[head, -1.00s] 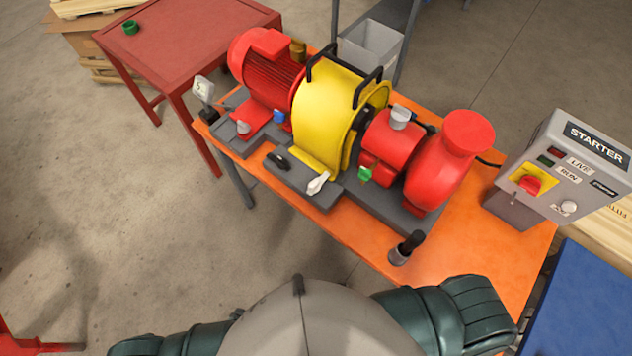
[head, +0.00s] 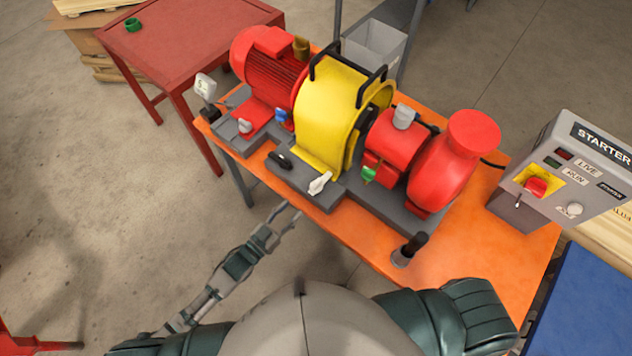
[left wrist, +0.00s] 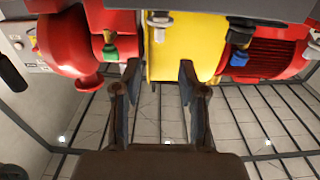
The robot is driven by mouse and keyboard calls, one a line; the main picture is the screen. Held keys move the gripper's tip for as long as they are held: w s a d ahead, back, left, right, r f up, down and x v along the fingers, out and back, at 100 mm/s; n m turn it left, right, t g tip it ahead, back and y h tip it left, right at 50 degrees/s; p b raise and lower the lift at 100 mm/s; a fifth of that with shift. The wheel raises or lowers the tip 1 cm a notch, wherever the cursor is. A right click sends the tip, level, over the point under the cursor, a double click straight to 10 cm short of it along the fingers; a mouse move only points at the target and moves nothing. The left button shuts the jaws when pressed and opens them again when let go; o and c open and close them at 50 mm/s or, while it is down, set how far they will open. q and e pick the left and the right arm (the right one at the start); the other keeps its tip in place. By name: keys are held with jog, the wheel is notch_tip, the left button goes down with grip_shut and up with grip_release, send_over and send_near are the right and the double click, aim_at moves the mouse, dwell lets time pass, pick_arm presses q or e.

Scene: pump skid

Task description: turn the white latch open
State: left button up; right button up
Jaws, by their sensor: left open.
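The white latch (head: 320,183) sits on the grey base plate (head: 318,200) in front of the yellow guard (head: 325,115). It also shows near the top of the left wrist view (left wrist: 160,19). My left gripper (head: 286,214) is open and empty, below and to the left of the latch in the head view, off the bench's front edge. In the left wrist view its two fingers (left wrist: 160,75) stand apart, with the latch above the gap between them. They do not touch it. My right gripper is not in view.
A black latch (head: 279,160) is just left of the white one. A green-handled valve (head: 368,175) is to its right. A black upright handle (head: 410,248) stands on the orange bench (head: 455,270). The starter box (head: 560,170) is at the right.

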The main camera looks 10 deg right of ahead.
aim_at(312, 188)
pick_arm(q)
jog(key=x, duration=1.2)
jog(key=shift+w+d, duration=0.15)
jog(key=shift+w, duration=0.05)
grip_shut()
